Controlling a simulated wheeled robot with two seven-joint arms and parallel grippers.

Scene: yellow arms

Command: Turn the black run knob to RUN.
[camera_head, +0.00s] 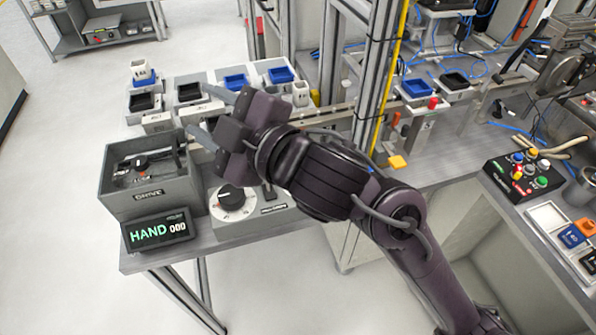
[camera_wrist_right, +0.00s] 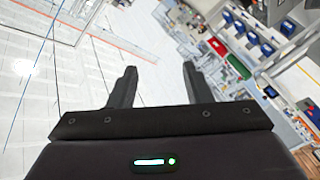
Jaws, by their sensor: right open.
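The black run knob (camera_head: 231,196) sits on a round white dial on a light grey panel (camera_head: 262,228) near the bench's front edge. My gripper and forearm pass just above it in the head view and cover part of the panel. The dial's lettering is too small to read. My right gripper (camera_head: 199,110) is open and empty, apart from the knob, its fingers pointing left. The right wrist view shows the two spread fingers (camera_wrist_right: 158,70) with nothing between them; I cannot make out the knob there. My left gripper is not in view.
A dark display (camera_head: 158,230) reads HAND 000. Behind it stands a grey box (camera_head: 153,203) marked DRIVE with a dark lever inside. Bins with blue and black inserts (camera_head: 190,92) line the back. A frame post with a yellow strip (camera_head: 378,75) rises behind my arm.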

